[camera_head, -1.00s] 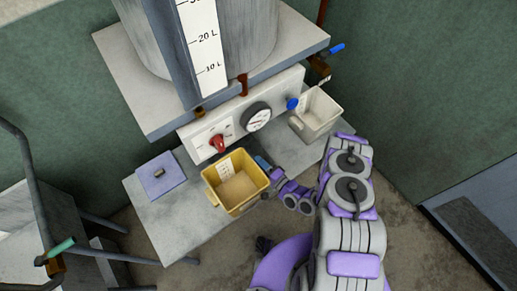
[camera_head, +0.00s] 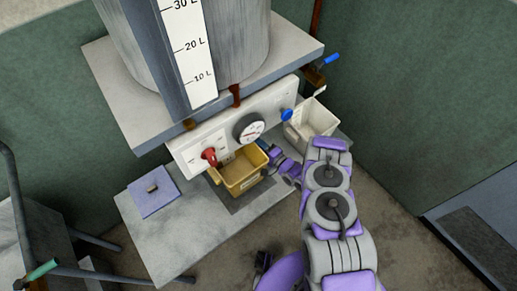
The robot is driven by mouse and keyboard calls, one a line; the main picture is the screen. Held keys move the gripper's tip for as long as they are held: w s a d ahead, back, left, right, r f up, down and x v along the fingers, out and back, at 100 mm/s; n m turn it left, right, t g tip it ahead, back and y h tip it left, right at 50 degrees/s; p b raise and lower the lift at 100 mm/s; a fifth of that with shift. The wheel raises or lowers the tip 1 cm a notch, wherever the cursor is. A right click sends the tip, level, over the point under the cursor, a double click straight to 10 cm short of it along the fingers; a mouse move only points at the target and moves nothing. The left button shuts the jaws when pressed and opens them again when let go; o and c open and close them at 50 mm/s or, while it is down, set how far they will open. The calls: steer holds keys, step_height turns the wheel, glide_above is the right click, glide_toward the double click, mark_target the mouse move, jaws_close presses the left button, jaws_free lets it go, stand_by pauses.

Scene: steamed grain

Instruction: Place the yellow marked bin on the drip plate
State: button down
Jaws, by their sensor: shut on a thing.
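The yellow bin (camera_head: 240,182) sits upright under the front panel of the tank, its back part hidden by the panel. My gripper (camera_head: 266,151) is shut on the bin's right rim, with the arm coming in from the lower right. A dark grey rectangle (camera_head: 244,203) shows on the metal shelf just in front of the bin; it may be the drip plate or a recess. I cannot tell whether the bin touches it or hangs just above.
The panel has a red knob (camera_head: 209,155) and a gauge (camera_head: 249,128) close above the bin. A white bin (camera_head: 311,121) stands to the right. A lilac square lid (camera_head: 153,193) lies on the shelf (camera_head: 178,240) at left. The shelf's front is clear.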

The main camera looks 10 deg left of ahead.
steer(key=f, duration=0.1)
steer(key=f+b, duration=0.1)
steer(key=f, duration=0.1)
steer(key=shift+w+a+f, duration=0.2)
steer(key=shift+a+f, duration=0.05)
steer(key=shift+a, duration=0.1)
steer(key=shift+d, duration=0.1)
steer(key=c, duration=1.1)
jaws_free()
steer(key=shift+d, duration=0.1)
steer(key=shift+o, duration=1.1)
